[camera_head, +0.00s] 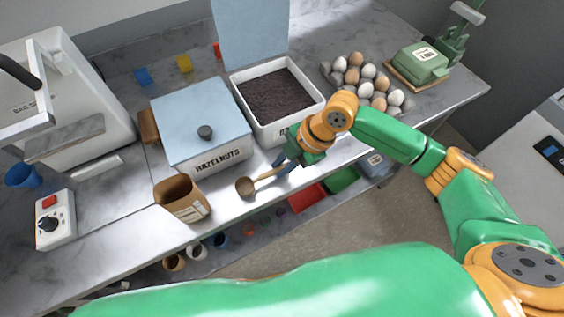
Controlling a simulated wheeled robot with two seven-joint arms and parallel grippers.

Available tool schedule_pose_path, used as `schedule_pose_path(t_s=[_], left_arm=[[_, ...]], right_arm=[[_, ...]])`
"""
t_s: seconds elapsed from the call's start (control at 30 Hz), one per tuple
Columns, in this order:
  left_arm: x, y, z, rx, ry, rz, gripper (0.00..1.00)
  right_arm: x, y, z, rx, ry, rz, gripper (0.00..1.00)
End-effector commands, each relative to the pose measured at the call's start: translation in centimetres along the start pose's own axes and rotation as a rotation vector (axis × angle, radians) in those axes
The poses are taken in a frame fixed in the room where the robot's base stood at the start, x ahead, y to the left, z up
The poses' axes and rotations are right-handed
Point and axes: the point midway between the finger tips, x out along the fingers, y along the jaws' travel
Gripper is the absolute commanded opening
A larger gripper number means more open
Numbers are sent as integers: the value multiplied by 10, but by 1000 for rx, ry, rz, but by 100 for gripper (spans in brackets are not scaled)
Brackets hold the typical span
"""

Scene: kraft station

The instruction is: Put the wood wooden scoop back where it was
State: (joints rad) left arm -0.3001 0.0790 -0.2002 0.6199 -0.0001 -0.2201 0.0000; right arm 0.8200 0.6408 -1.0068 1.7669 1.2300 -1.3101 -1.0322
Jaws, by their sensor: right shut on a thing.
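The wooden scoop (246,187) is near the front edge of the counter, with its round bowl pointing left and its handle running right. My right gripper (281,164) is shut on the handle end of the scoop. The gripper hides part of the handle. I cannot tell whether the scoop touches the counter or hangs just above it. My left gripper is not in view.
A brown kraft bag (183,199) stands open left of the scoop. Behind are the blue-lidded hazelnuts bin (203,130) and an open white bin (272,128) with dark contents. An egg tray (327,69) is at back right. Colored bins sit below the counter.

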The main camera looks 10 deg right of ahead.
Motion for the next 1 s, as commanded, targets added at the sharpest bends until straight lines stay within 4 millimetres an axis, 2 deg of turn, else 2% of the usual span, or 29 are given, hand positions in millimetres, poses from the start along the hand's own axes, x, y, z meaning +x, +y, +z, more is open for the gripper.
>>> schedule_pose_path(t_s=[0.13, 0.17, 0.2, 0.27, 0.53, 0.63, 0.9, 1.0], left_arm=[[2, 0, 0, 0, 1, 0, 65], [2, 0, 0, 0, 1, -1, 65], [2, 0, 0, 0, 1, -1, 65], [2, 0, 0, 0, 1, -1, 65], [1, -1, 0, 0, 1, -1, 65], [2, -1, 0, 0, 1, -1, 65], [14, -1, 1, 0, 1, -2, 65], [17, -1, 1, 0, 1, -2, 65]], right_arm=[[3, -1, 1, 1, 1, 0, 0], [3, -1, 1, 0, 0, 0, 23], [2, -1, 1, 0, 0, 0, 34], [2, -1, 1, 0, 0, 0, 48], [1, 0, 1, 1, 0, 0, 48], [-7, 0, 0, 0, 0, 1, 48], [-81, 1, 2, 1, -3, 6, 48], [-102, 0, 1, 1, -1, 3, 48]])
